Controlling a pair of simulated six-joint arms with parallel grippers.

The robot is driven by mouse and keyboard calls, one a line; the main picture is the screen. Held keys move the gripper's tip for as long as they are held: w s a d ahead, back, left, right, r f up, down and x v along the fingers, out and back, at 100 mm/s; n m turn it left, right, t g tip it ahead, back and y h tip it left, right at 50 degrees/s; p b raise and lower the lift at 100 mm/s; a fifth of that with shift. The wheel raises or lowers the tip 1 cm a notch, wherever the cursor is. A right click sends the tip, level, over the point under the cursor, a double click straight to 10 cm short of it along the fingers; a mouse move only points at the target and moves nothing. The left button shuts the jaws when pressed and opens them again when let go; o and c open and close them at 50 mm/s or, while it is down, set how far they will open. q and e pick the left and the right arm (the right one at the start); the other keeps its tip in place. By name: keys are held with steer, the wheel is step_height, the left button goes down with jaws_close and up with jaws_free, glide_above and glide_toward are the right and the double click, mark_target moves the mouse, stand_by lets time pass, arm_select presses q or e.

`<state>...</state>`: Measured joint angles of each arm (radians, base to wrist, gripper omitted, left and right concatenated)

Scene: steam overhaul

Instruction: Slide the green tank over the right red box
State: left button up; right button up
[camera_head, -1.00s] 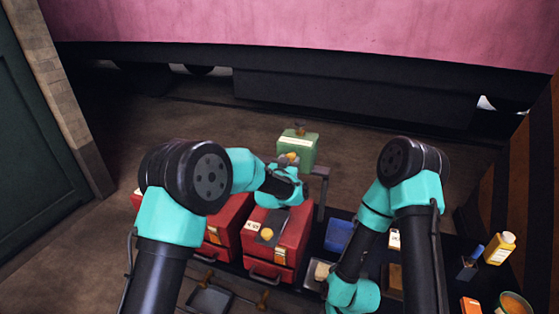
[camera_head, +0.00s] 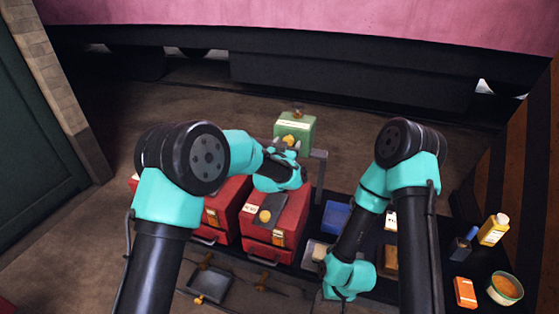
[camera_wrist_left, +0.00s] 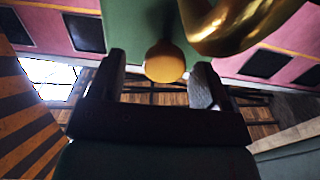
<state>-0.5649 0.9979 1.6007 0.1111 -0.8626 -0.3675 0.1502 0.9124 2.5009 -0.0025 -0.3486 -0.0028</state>
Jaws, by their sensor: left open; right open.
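The green tank (camera_head: 295,131) stands behind the red boxes in the head view, with a small brass fitting on top and a yellow knob on its front. My left gripper (camera_head: 287,147) is open at the front of the tank. In the left wrist view the yellow knob (camera_wrist_left: 165,62) shows between its open fingers (camera_wrist_left: 160,85), with the green tank (camera_wrist_left: 135,25) behind it. The right red box (camera_head: 288,222) sits in front of the tank, below my left wrist. My right gripper (camera_head: 347,278) is low over the dark surface, open, its fingers hard to make out.
The left red box (camera_head: 222,218) stands beside the right one, partly behind my left arm. A blue tray (camera_head: 336,217), a yellow bottle (camera_head: 494,229), an orange box (camera_head: 465,292) and a bowl (camera_head: 505,288) lie to the right. A grey bracket (camera_head: 319,170) stands beside the tank.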

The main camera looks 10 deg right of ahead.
arm_select(q)
steer(key=v, duration=1.7)
